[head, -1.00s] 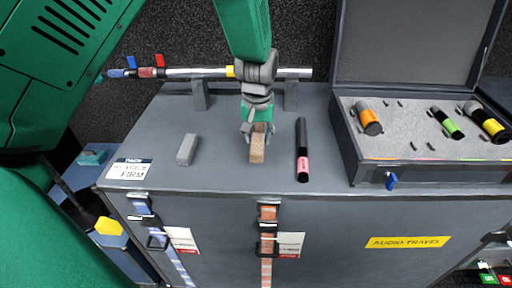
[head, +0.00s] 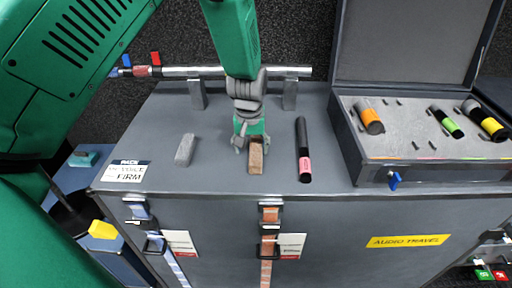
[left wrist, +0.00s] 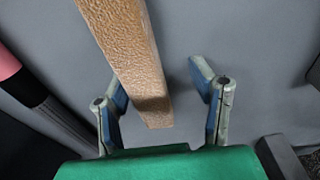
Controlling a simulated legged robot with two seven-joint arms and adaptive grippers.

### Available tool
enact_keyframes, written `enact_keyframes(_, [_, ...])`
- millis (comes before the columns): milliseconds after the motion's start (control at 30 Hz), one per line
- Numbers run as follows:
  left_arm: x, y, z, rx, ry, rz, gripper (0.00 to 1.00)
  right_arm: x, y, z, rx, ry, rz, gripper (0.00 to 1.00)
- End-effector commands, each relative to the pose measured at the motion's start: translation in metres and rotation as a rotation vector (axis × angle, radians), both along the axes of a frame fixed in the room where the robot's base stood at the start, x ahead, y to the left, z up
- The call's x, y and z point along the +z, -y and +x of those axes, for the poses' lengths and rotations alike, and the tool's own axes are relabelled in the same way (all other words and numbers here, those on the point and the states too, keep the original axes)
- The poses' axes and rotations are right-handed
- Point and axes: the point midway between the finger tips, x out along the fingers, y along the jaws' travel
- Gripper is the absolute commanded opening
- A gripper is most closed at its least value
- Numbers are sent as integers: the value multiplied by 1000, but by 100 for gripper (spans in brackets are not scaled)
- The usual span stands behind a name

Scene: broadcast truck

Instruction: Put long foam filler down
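The long brown, cork-textured foam filler (head: 256,160) appears to lie on the grey case top (head: 222,168), its length running front to back. My left gripper (head: 250,147) is low over its far part. In the left wrist view my left gripper (left wrist: 160,98) has its blue-grey fingers spread, with the foam filler (left wrist: 128,55) between them. The filler is nearer the left finger there, with a clear gap to the right finger. My right gripper is not in view.
A shorter grey block (head: 185,150) lies to the left. A black cylinder with a pink band (head: 303,150) lies close on the right. An open case with foam lining (head: 400,125) holds banded cylinders further right. A striped rod (head: 205,71) rests on supports behind.

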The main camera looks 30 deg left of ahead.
Motion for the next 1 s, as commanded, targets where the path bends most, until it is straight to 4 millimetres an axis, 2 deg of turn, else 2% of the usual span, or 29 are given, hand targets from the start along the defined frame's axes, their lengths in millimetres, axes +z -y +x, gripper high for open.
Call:
enact_keyframes(867, [-3, 5, -3, 0, -11, 8, 50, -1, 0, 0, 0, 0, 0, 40])
enact_keyframes(1000, [2, 5, -3, 0, -10, 8, 50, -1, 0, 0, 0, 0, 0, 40])
